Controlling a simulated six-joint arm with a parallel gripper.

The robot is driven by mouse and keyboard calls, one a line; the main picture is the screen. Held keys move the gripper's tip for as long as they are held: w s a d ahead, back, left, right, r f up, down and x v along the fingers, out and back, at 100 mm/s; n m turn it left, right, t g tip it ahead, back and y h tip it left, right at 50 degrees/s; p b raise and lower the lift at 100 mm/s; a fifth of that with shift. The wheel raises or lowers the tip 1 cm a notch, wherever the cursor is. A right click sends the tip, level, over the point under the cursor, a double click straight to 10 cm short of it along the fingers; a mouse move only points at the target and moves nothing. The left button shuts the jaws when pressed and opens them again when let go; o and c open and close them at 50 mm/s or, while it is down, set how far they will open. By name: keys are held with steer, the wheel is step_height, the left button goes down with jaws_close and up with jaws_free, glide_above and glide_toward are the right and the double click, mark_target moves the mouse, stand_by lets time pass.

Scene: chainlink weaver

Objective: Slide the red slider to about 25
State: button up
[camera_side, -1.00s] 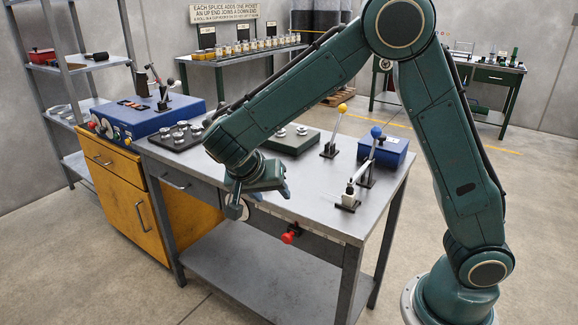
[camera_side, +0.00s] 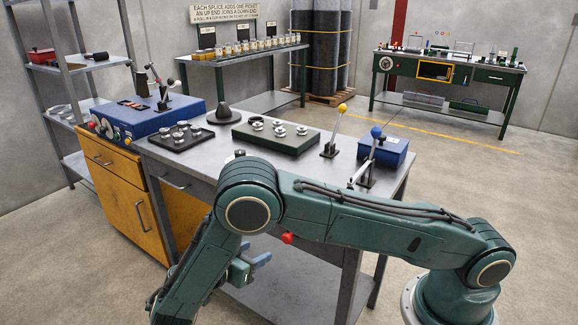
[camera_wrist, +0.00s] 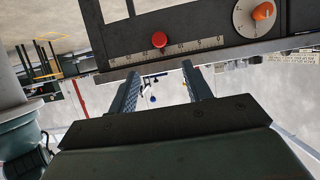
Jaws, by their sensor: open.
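The red slider (camera_side: 287,238) is a round red knob on the front edge of the metal bench (camera_side: 200,168). In the wrist view the red slider (camera_wrist: 159,40) sits on a dark panel, near the left part of a numbered scale (camera_wrist: 180,48) whose 0 end is at the right. The small numbers are too blurred to read its exact value. My gripper (camera_wrist: 160,69) is open and empty. Its two fingers point toward the panel, and the knob lies in line with the gap, just beyond the tips. In the side view my gripper (camera_side: 252,266) is low before the bench front, left of the knob.
An orange pointer knob (camera_wrist: 263,11) on a pale dial is right of the scale in the wrist view. Levers with a yellow ball (camera_side: 342,108) and a blue ball (camera_side: 376,132) stand on the bench. A yellow cabinet (camera_side: 125,200) adjoins it at left.

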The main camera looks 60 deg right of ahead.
mark_target(286, 239)
steer(key=shift+f, duration=0.15)
steer(key=x, duration=1.4)
steer(key=shift+s+a, duration=0.1)
steer(key=shift+s, duration=0.05)
jaws_close()
